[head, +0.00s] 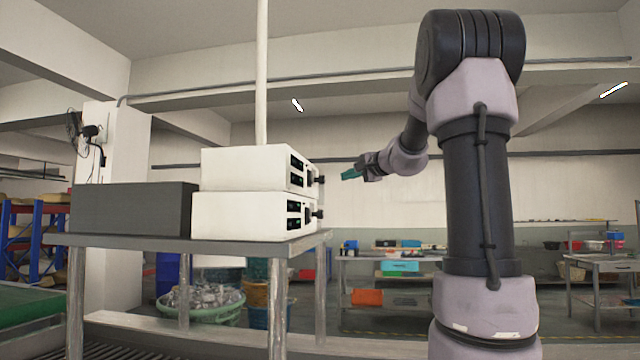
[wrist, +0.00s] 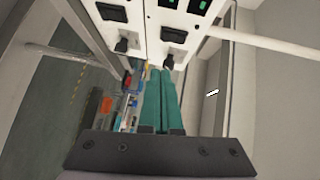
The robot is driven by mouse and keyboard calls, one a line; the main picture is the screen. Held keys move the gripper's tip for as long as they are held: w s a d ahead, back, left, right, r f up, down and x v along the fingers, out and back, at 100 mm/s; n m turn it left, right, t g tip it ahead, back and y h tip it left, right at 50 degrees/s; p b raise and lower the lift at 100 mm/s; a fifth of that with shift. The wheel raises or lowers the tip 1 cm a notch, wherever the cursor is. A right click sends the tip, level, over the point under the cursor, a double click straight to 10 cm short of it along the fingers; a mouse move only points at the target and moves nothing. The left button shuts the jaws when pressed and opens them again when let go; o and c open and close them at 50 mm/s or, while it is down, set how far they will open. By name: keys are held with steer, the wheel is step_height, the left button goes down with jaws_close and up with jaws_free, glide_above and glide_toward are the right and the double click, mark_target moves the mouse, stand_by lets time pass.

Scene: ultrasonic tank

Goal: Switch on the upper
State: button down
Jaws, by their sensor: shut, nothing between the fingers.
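Two white control units are stacked on a table. The upper unit (head: 245,168) sits on the lower unit (head: 240,216), with their dark switches and knobs on the right-hand end. In the wrist view, turned sideways, the upper unit's panel (wrist: 180,18) is on the right, with a black rocker switch (wrist: 173,36) and a black knob (wrist: 168,62). The lower unit's panel (wrist: 128,28) is on the left. My gripper (head: 346,175) is shut and empty, to the right of the upper panel with a gap. Its teal fingers (wrist: 161,74) point near the upper knob.
A dark grey box (head: 133,210) stands left of the units on the metal table (head: 225,245). A white pole (head: 261,80) rises behind the units. A green basket (head: 204,305) lies below. Workbenches stand farther back. The space right of the panels is open.

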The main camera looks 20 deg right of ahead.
mark_target(311, 178)
steer(key=shift+w+d+r, duration=0.3)
steer(key=shift+w+d, duration=0.1)
steer(key=shift+d, duration=0.2)
steer(key=shift+w, duration=0.1)
steer(key=a+x, duration=0.2)
steer(key=x, duration=1)
steer(key=shift+a, duration=0.4)
steer(key=shift+f, duration=0.1)
steer(key=shift+w+a+f, duration=0.1)
steer(key=shift+a+f, duration=0.05)
steer(key=shift+a, duration=0.15)
steer(key=shift+d, duration=0.1)
